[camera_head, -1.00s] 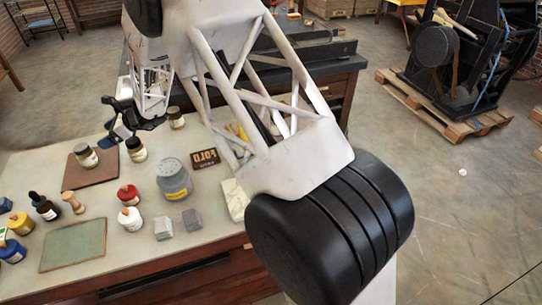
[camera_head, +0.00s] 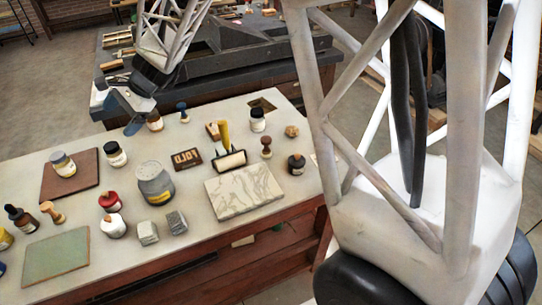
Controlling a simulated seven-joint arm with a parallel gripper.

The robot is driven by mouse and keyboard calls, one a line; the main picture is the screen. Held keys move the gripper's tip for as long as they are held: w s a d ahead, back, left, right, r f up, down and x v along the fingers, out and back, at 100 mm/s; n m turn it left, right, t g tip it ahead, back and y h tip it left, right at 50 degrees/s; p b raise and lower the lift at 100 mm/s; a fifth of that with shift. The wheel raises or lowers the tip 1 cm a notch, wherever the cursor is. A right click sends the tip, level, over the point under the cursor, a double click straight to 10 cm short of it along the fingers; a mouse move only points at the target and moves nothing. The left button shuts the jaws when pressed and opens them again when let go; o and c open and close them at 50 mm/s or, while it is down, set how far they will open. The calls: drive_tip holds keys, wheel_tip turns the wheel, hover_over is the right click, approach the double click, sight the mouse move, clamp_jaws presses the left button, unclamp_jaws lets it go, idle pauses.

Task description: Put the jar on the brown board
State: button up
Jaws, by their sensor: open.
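The brown board (camera_head: 85,186) lies flat at the left of the pale table. A small jar with a pale label and a grey-yellow top (camera_head: 62,165) stands upright on it. A dark-lidded jar (camera_head: 115,155) stands just right of the board. Another small jar (camera_head: 155,122) stands near the table's far edge, and one more black-lidded jar (camera_head: 257,121) stands farther right. Which jar the task means cannot be told. My gripper (camera_head: 132,124) is open and appears empty near the far edge, beside the far-edge jar and apart from the jar on the board.
A large grey jar (camera_head: 155,184), red-topped pot (camera_head: 110,202), white pot (camera_head: 113,226), grey blocks (camera_head: 148,233), green board (camera_head: 56,258) and marble slab (camera_head: 244,192) crowd the table. A dark press bench (camera_head: 225,65) stands behind.

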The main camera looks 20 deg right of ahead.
drive_tip(key=s+d+r+n+h, duration=0.1)
drive_tip(key=s+d+n+h, duration=0.2)
drive_tip(key=s+d, duration=0.6)
drive_tip(key=s+d+r+n+t+h, duration=0.1)
drive_tip(key=s+d+r+n+h, duration=0.1)
drive_tip(key=s+d, duration=0.7)
drive_tip(key=s+d+r+n+t+h, duration=0.1)
drive_tip(key=s+d+n+h, duration=0.3)
drive_tip(key=s+d, duration=0.5)
drive_tip(key=s+n, duration=0.2)
drive_tip(key=s, duration=0.7)
drive_tip(key=shift+r+h, duration=0.3)
